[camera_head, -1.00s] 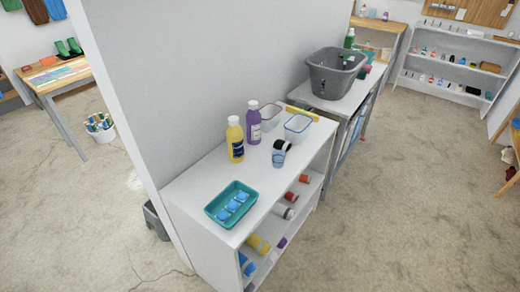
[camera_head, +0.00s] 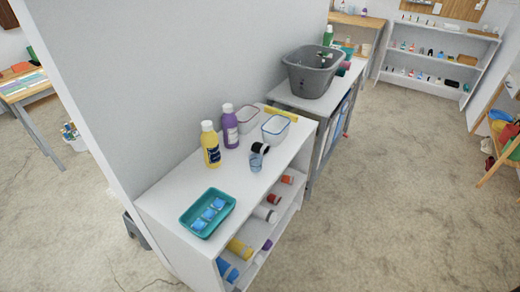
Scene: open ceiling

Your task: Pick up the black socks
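A small black item (camera_head: 261,148) with a pale end lies on the white shelf top, right behind a small clear bluish cup (camera_head: 256,163). It may be the black socks, but it is too small to tell. Another dark item (camera_head: 450,83) lies on the far white shelf unit, also too small to make out. My gripper is not in view.
The white shelf unit (camera_head: 160,205) also holds a teal tray (camera_head: 232,199), a yellow bottle (camera_head: 211,146), a purple bottle (camera_head: 230,128) and clear tubs (camera_head: 275,130). A grey basket (camera_head: 312,72) stands behind. A wall (camera_head: 150,80) bounds the left. Floor (camera_head: 400,190) at right is clear.

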